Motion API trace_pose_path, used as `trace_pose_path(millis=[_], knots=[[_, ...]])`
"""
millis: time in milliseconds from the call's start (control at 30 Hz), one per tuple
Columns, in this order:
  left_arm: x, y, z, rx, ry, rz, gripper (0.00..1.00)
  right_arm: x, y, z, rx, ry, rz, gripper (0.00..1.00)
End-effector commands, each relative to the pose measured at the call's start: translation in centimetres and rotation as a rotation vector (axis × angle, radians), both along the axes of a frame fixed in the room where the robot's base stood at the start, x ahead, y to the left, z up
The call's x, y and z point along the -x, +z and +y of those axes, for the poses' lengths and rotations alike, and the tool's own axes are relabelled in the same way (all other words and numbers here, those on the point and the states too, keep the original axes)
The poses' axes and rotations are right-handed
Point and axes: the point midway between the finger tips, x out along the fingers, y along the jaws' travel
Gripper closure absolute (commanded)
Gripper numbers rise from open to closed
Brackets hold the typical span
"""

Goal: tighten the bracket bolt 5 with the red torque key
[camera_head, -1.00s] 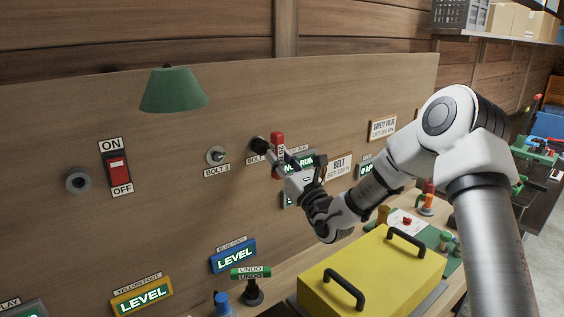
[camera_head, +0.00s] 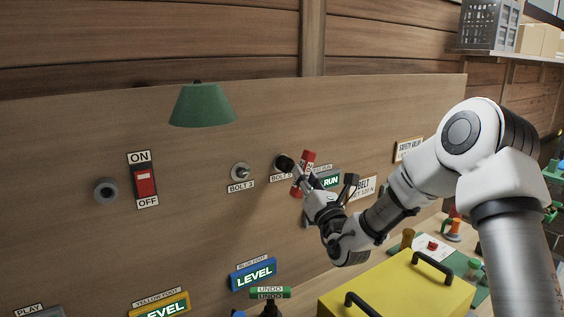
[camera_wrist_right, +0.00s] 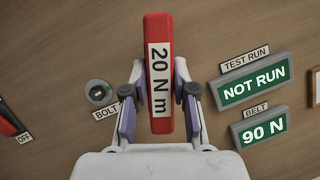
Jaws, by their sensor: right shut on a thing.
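The red torque key (camera_head: 303,172) is in my right gripper (camera_head: 306,186) at the panel, its bar tilted with the top to the right. In the right wrist view the key (camera_wrist_right: 158,65) carries a "20 N m" label, and the gripper (camera_wrist_right: 158,92) is shut on it, one finger on each side. A dark round end (camera_head: 283,163) shows beside the key at the panel, over a partly hidden "BOLT" label. The bolt there is hidden, so I cannot tell how the key sits on it. My left gripper is not in view.
Bolt 3 (camera_head: 241,172) is left of the key, with the ON/OFF switch (camera_head: 145,182) farther left. The test run sign (camera_wrist_right: 253,82) reads "NOT RUN" and the belt sign (camera_wrist_right: 264,127) "90 N". A yellow box (camera_head: 405,287) with black handles stands below my right arm.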

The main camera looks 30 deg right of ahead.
Motion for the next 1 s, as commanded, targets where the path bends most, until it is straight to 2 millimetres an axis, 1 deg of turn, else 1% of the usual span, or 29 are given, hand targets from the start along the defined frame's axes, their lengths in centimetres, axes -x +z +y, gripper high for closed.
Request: trace_pose_path(millis=[33, 300, 500, 767, 833, 933, 1000], knots=[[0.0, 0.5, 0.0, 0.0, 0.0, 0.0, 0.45, 0.0, 0.2, 0.1, -0.005, 0.002, 0.002, 1.0], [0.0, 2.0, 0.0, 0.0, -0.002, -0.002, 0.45, 0.0, 0.3, 0.1, -0.041, 0.003, 0.006, 1.0], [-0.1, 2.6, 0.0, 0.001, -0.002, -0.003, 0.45, 0.0, 0.1, 0.1, -0.063, 0.003, 0.006, 1.0], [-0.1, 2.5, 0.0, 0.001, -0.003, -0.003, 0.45, 0.0, 0.0, 0.1, -0.064, 0.004, 0.006, 1.0], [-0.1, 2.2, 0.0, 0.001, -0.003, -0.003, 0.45, 0.0, -0.1, 0.1, -0.047, 0.003, 0.004, 1.0], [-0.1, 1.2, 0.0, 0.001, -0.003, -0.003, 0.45, 0.0, -0.5, 0.0, 0.048, 0.002, -0.004, 1.0], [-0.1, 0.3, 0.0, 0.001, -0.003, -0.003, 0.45, 0.0, -0.5, -0.1, 0.156, 0.001, -0.014, 1.0]])
